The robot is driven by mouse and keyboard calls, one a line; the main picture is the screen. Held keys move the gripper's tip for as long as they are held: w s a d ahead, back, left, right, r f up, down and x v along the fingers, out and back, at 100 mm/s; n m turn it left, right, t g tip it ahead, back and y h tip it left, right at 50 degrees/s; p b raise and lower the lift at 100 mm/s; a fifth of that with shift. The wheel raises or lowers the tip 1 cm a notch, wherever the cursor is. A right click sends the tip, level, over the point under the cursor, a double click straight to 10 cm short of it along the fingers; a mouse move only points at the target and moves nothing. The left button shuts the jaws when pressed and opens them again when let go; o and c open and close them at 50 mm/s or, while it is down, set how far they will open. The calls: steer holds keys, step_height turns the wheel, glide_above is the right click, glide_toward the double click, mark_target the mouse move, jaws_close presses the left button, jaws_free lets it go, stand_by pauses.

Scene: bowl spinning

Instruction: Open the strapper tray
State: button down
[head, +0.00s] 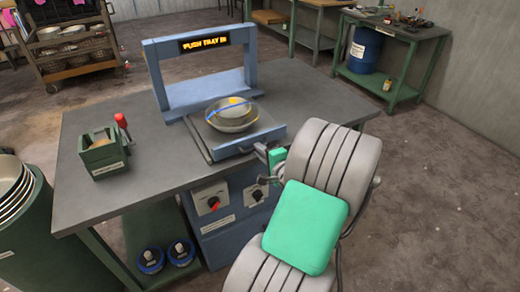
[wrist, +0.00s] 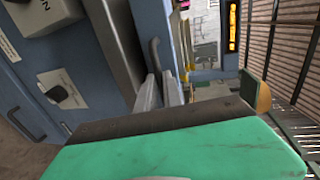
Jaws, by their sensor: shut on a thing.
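The strapper (head: 205,95) is a blue arch on the grey workbench, and its lit sign (head: 204,43) reads "PUSH TRAY IN". Its tray (head: 213,151) lies in front of the arch with a blue front plate, which also shows in the wrist view (wrist: 162,22). Stacked metal bowls (head: 232,119) with blue and yellow bands sit on the tray. My gripper (head: 268,158) is at the right end of the front plate. In the wrist view its grey fingers (wrist: 160,90) are closed around the dark tray handle (wrist: 154,55); the exact contact is partly hidden.
A green box with a red-handled tool (head: 103,152) stands on the bench's left. A control panel with knobs (head: 213,203) is below the tray. A green bin of bowls (head: 20,215) stands at lower left. The floor to the right is clear.

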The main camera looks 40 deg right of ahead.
steer(key=shift+d, duration=0.1)
steer(key=c, duration=1.5)
jaws_free()
steer(key=shift+w, duration=0.1)
steer(key=v, duration=0.8)
